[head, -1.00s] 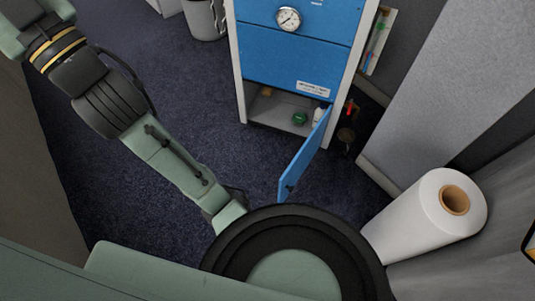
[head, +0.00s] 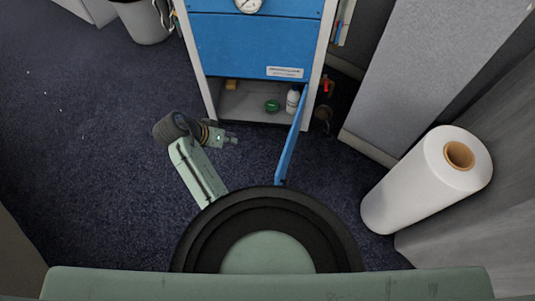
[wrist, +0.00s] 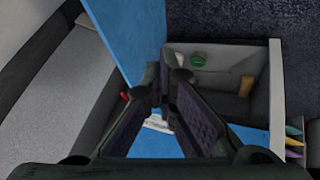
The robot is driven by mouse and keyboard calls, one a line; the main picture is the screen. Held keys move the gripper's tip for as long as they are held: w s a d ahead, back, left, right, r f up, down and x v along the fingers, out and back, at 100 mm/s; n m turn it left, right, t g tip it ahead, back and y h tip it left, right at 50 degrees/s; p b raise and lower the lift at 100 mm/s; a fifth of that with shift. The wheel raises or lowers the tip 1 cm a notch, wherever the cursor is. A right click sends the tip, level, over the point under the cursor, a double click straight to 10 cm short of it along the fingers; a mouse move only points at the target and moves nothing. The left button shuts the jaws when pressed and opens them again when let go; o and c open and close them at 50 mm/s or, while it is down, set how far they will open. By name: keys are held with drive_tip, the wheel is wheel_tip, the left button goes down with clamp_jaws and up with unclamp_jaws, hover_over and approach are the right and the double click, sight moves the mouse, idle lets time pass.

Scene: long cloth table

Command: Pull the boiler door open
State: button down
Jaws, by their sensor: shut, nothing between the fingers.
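The blue boiler (head: 251,45) stands at the top of the head view. Its lower blue door (head: 291,148) is swung wide open on the right side and points towards me. The open compartment (head: 232,108) shows a green item (head: 272,105), a white bottle (head: 292,100) and a small yellowish item. My gripper (head: 234,139) is left of the door, in front of the opening, and apart from the door. In the wrist view my gripper's fingers (wrist: 166,82) meet with nothing between them. The door (wrist: 134,32) shows there at the upper left.
A grey bin (head: 146,22) stands at the upper left. The dark carpet (head: 75,130) on the left is clear.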

drive_tip(key=s+d+f+m+g+h, duration=0.1)
drive_tip(key=s+d+f, duration=0.1)
drive_tip(key=d+f, duration=0.8)
drive_tip(key=shift+s+d+f+g+p, duration=0.2)
drive_tip(key=shift+d+g+p, duration=0.2)
drive_tip(key=shift+d, duration=1.05)
drive_tip(key=shift+w, duration=0.1)
